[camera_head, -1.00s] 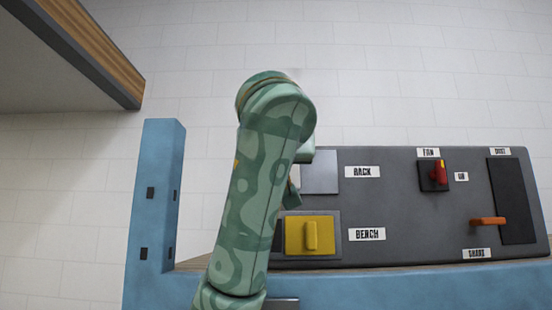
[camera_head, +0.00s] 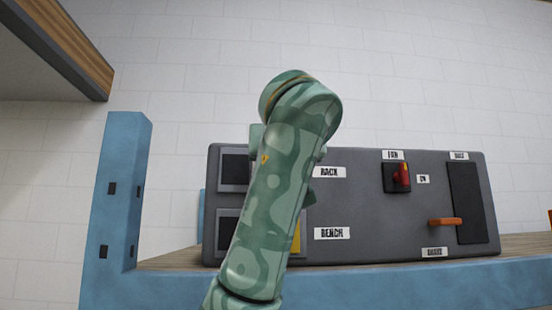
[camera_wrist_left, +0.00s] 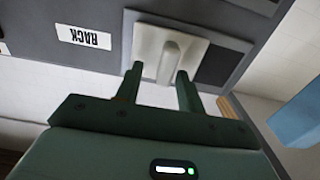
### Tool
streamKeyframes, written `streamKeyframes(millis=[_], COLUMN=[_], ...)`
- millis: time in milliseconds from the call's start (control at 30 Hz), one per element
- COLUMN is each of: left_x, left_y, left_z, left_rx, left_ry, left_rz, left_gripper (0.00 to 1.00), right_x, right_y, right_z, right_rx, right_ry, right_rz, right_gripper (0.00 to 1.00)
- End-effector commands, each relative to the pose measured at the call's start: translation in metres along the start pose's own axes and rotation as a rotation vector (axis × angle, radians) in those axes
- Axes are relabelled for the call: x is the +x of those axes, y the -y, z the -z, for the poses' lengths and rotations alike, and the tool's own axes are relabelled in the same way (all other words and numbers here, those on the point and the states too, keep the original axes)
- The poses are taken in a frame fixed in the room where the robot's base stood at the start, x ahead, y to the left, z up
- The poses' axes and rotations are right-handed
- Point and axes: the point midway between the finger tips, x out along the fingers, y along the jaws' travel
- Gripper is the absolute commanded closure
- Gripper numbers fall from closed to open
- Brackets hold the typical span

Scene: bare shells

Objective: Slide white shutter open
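In the left wrist view the white shutter (camera_wrist_left: 146,45) is a pale plate with a raised upright handle. It covers the part of its frame nearer the RACK label (camera_wrist_left: 84,37); a dark strip (camera_wrist_left: 215,66) shows on its other side. My left gripper (camera_wrist_left: 158,70) is open, one fingertip on each side of the handle; I cannot tell whether they touch it. In the head view my left arm hides the shutter and most of the gripper. The dark left part of the RACK frame (camera_head: 234,170) shows beside the arm. My right gripper is not in view.
The grey panel (camera_head: 370,220) stands on a wood-topped blue bench (camera_head: 400,281). Below is the yellow BENCH shutter (camera_head: 297,238), mostly hidden. A red FAN switch (camera_head: 401,175) and an orange handle (camera_head: 445,222) are on the right. A blue post (camera_head: 120,200) stands left.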

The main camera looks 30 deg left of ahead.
Motion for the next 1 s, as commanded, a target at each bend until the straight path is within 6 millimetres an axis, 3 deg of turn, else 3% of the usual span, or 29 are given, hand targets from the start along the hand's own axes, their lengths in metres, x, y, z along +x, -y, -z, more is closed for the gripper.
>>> streamKeyframes(millis=[233, 367, 800, 1000], left_x=[-0.001, -0.013, -0.125, -0.155], left_y=[0.000, -0.001, -0.004, -0.003], left_z=[-0.001, -0.003, -0.004, -0.003], left_rx=[0.000, 0.000, 0.003, 0.003], left_ry=[0.001, 0.000, 0.000, 0.001], left_rz=[0.001, -0.001, -0.005, 0.000], left_gripper=[0.62, 0.62, 0.62, 0.62], right_x=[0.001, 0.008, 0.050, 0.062], right_y=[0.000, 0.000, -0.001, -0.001], right_z=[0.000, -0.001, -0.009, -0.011], right_rx=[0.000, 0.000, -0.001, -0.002], right_ry=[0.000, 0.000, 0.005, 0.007], right_rz=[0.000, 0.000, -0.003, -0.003], right_gripper=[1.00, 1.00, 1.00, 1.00])
